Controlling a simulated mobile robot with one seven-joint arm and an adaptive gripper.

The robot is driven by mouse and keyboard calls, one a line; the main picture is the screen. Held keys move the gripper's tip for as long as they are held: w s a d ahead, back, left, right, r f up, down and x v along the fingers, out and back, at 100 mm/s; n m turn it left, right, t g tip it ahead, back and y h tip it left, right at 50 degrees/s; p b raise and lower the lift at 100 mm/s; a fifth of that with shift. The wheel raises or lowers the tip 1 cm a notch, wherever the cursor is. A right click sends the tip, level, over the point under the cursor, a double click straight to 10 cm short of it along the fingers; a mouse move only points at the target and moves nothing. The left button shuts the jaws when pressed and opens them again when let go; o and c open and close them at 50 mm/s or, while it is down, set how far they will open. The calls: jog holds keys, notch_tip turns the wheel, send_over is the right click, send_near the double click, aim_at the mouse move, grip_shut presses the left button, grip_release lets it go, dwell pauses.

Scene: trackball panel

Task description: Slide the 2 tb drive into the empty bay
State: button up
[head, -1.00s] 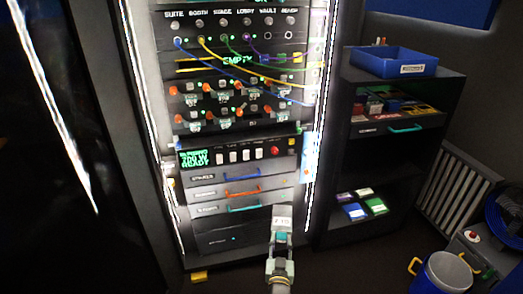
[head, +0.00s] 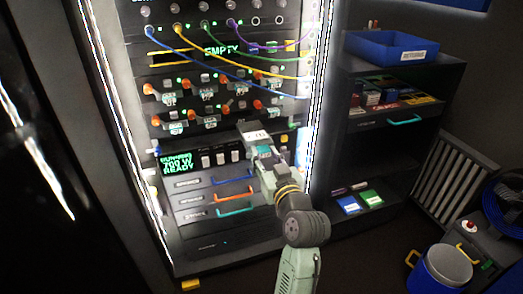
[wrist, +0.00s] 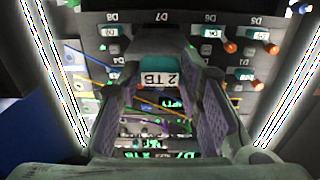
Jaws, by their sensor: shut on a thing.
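The drive bays (head: 205,98) form two rows with orange handles and green lights. A green EMPTY display (head: 222,50) glows above them. My gripper and the drive hide part of the lower right of the rows, and I cannot tell which bay is empty.
Blue, yellow, green and purple cables (head: 235,70) hang across the panel above the bays. Drawers with coloured handles (head: 232,190) sit below. A bright strip (head: 320,90) edges the rack. A shelf unit (head: 400,150) with a blue bin (head: 390,46) stands right.

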jog(key=shift+s+r, duration=0.15)
jog(key=shift+r, duration=0.1)
jog(key=shift+s, duration=0.1)
send_near(246, 123)
dwell(0.7)
jog(key=shift+f+b+x, duration=0.2)
jog(key=shift+b+x, duration=0.05)
jog(key=shift+x, duration=2.6)
jog(key=shift+f+b+x, duration=0.15)
jog(key=shift+b+x, duration=0.05)
jog(key=shift+x, duration=2.65)
dwell(0.9)
